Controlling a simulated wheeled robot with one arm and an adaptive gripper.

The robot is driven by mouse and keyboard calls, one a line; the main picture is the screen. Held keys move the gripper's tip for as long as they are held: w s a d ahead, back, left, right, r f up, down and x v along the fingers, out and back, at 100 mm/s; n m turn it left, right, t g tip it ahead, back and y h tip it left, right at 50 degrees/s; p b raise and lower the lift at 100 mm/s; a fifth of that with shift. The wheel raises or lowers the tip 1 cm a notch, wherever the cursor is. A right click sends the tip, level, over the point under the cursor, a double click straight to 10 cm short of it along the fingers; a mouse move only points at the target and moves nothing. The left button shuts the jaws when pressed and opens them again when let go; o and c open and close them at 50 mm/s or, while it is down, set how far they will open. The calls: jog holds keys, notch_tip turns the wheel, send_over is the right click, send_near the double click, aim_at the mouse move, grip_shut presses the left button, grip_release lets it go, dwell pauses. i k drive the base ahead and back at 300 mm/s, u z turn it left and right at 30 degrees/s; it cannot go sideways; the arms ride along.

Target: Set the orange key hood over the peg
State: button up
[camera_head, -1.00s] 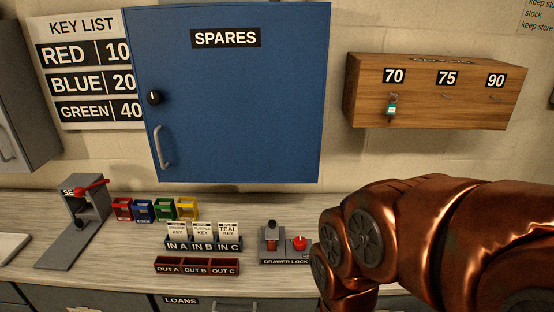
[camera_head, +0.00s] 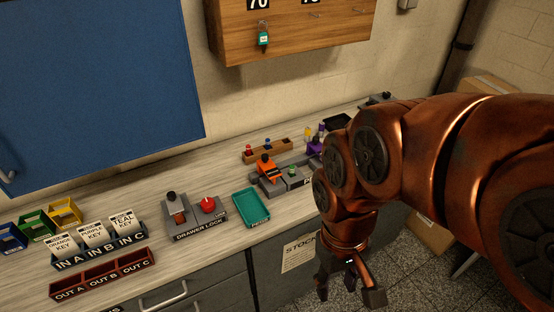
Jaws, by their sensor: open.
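An orange piece (camera_head: 265,168), which looks like the orange key hood, sits on a grey fixture on the counter, right of the middle in the head view. It is small, and I cannot tell which part nearby is the peg. A green knob (camera_head: 291,170) on a grey base stands just right of it. My gripper (camera_head: 347,290) is open and empty, pointing down in front of the counter's front edge, well below and to the right of the orange piece. My arm covers part of the counter's right side.
A wooden rack (camera_head: 280,150) with small red and blue tops stands behind the orange piece, and a purple piece (camera_head: 315,146) right of it. A teal tray (camera_head: 251,207) and the drawer lock (camera_head: 188,211) lie to the left. A wooden key cabinet (camera_head: 290,35) hangs above.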

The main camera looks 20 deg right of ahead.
aim_at(265, 164)
jog(key=u, duration=0.4)
jog(key=k, duration=1.1)
jog(key=u, duration=1.3)
jog(key=i, duration=0.85)
jog(key=z, duration=0.4)
jog(key=i, duration=0.65)
jog(key=z, duration=1)
jog(key=i, duration=0.3)
jog(key=z, duration=0.35)
